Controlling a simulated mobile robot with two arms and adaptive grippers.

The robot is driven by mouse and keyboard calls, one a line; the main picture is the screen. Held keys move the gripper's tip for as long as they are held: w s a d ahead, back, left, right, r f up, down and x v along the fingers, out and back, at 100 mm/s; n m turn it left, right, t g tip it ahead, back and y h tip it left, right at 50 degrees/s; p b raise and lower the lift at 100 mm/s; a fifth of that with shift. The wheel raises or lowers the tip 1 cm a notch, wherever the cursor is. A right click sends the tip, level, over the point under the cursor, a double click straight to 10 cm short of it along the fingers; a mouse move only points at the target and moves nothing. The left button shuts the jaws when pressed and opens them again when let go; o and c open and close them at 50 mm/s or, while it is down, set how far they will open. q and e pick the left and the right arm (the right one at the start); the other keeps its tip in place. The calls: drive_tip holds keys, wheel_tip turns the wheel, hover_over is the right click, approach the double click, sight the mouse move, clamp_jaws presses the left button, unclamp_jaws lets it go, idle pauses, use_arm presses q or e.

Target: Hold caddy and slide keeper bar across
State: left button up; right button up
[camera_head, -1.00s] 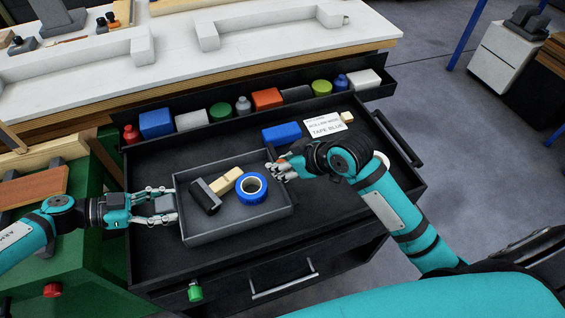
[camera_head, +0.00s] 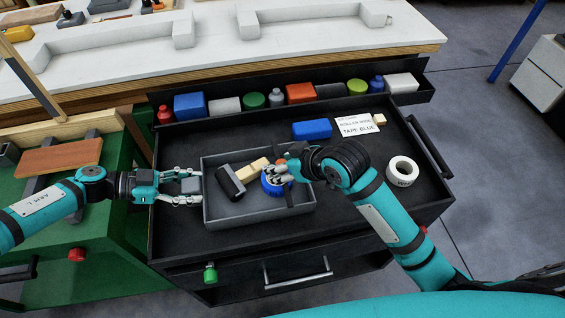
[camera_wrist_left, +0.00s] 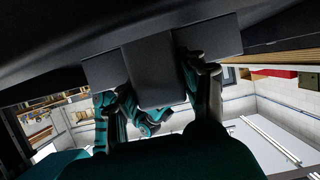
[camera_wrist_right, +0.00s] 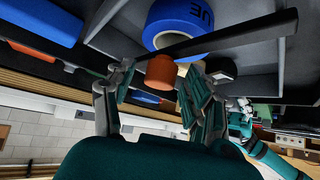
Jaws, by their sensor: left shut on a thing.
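My left gripper (camera_head: 190,187) is shut on the grey grip block at the caddy's left wall; the block fills the space between the fingers in the left wrist view (camera_wrist_left: 155,75). A dark keeper bar (camera_wrist_right: 225,38) with an orange knob (camera_wrist_right: 160,72) crosses above the caddy, over the blue tape. My right gripper (camera_wrist_right: 158,85) has its fingers apart on both sides of the knob. In the head view it partly hides the tape.
A white tape roll (camera_head: 403,171) lies in the drawer at right. Several coloured containers line the back ledge. The drawer floor right of the caddy is mostly clear.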

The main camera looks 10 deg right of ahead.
drive_tip(key=v, duration=1.2)
idle(0.8)
use_arm(q)
drive_tip(key=o, duration=1.3)
drive_tip(key=shift+a, duration=0.1)
